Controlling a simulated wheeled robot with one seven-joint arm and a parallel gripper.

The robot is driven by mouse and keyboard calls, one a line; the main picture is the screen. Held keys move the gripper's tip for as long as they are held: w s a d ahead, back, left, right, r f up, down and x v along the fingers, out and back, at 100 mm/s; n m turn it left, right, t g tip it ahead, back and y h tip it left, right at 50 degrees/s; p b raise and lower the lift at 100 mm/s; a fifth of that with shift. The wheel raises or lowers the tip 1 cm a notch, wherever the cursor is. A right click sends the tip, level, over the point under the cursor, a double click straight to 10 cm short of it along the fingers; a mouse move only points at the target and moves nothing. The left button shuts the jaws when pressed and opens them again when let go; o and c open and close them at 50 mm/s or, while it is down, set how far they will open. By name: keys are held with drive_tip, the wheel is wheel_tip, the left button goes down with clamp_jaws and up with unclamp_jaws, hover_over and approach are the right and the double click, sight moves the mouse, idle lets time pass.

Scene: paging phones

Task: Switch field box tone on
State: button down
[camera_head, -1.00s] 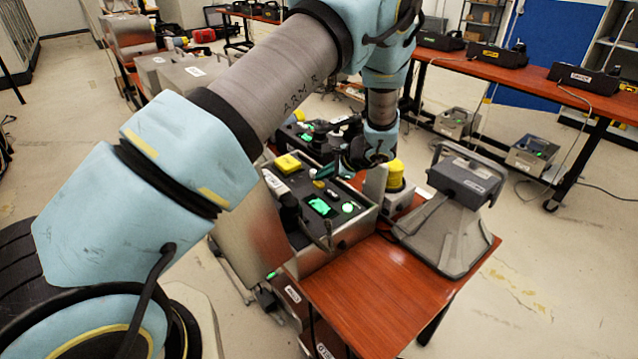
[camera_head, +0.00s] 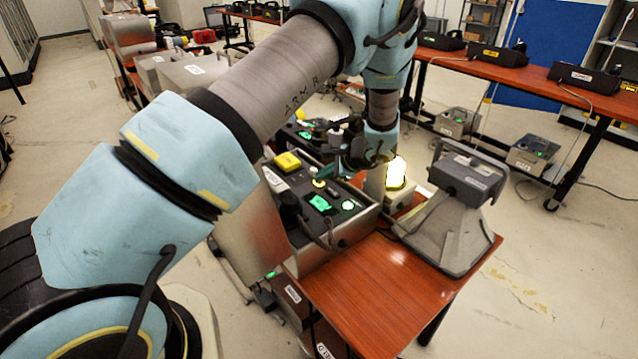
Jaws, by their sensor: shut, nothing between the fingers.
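A grey-sided field box (camera_head: 352,228) with a dark top panel stands on the red-brown table. Its panel carries a yellow block (camera_head: 287,161), a green-lit display (camera_head: 320,203), a round lit button (camera_head: 348,205) and a small yellow-ringed control (camera_head: 319,183). A beacon lamp (camera_head: 396,172) behind the box glows bright yellow-white. My gripper (camera_head: 326,172) is shut and empty, pointing down over the far part of the panel beside the yellow-ringed control. I cannot tell whether it touches anything.
A grey horn speaker (camera_head: 452,215) stands right of the box. The front of the red-brown table (camera_head: 365,305) is clear. A second table (camera_head: 490,82) with several dark units runs along the back right.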

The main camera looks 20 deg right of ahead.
sight(323, 183)
drive_tip(key=shift+r, duration=0.5)
idle(0.3)
drive_tip(key=shift+r+p, duration=1.6)
drive_tip(key=shift+r, duration=1.4)
